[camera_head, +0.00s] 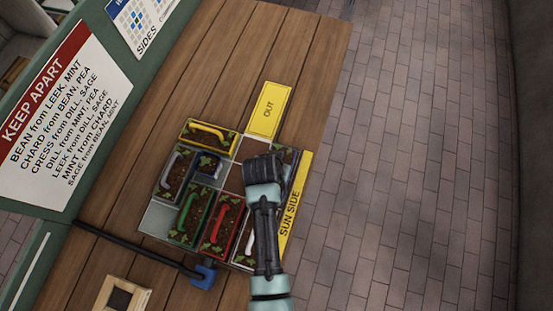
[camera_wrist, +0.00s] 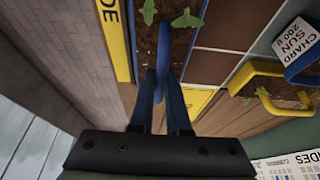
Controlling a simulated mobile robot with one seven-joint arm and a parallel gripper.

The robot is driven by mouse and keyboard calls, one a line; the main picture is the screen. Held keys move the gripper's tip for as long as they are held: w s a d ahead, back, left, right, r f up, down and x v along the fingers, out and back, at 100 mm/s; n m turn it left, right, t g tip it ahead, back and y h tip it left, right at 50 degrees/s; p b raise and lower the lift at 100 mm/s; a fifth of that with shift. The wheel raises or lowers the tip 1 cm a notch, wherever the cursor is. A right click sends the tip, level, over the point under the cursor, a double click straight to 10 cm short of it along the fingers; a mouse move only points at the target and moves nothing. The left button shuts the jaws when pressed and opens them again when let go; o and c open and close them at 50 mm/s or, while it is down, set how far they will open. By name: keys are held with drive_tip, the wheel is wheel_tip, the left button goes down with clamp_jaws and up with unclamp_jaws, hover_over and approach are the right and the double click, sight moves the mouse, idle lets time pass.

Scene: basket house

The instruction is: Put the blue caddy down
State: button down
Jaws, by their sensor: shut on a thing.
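The blue caddy shows in the wrist view as a blue handle (camera_wrist: 163,45) over dark soil with green leaves (camera_wrist: 185,20). My gripper (camera_wrist: 163,85) is shut on this handle. In the head view my gripper (camera_head: 264,170) is over the right part of the planter tray (camera_head: 157,217), close to the yellow SUN SIDE strip (camera_head: 294,208). It hides most of the held caddy there. I cannot tell whether the caddy's base touches the tray or hangs just above it.
The tray holds several other caddies, including yellow (camera_head: 208,130), green (camera_head: 185,212) and red (camera_head: 222,228) ones. A yellow OUT pad (camera_head: 268,108) lies beyond the tray. A KEEP APART sign (camera_head: 55,110) stands left. A black rod (camera_head: 130,246) with a blue end lies in front.

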drive_tip(key=c, duration=0.9)
unclamp_jaws()
